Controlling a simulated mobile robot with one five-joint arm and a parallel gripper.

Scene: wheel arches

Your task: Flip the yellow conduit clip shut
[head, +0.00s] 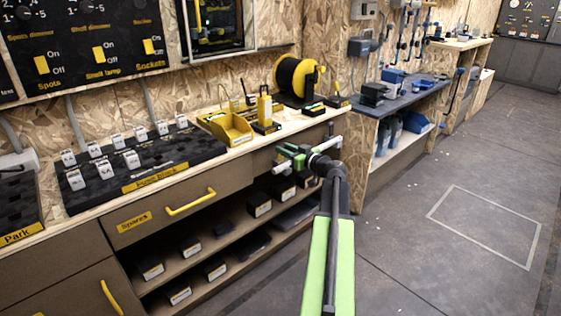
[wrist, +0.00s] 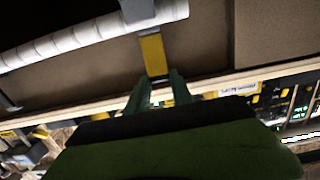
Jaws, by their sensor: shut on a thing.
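The yellow conduit clip (wrist: 153,54) shows in the wrist view as a flat strap extending down from a grey collar on the pale conduit (wrist: 70,42). My gripper (wrist: 161,84) has its two green fingers either side of the strap's lower end and is shut on it. The strap stands away from the conduit at that end. In the head view my gripper (head: 284,160) is in front of the bench edge, and I cannot make out the clip there.
The workbench has a yellow tray (head: 227,127), a cable reel (head: 296,77) and a black switch board (head: 140,160) on top. A drawer with a yellow handle (head: 191,202) and shelves with small boxes are below. The floor to the right is clear.

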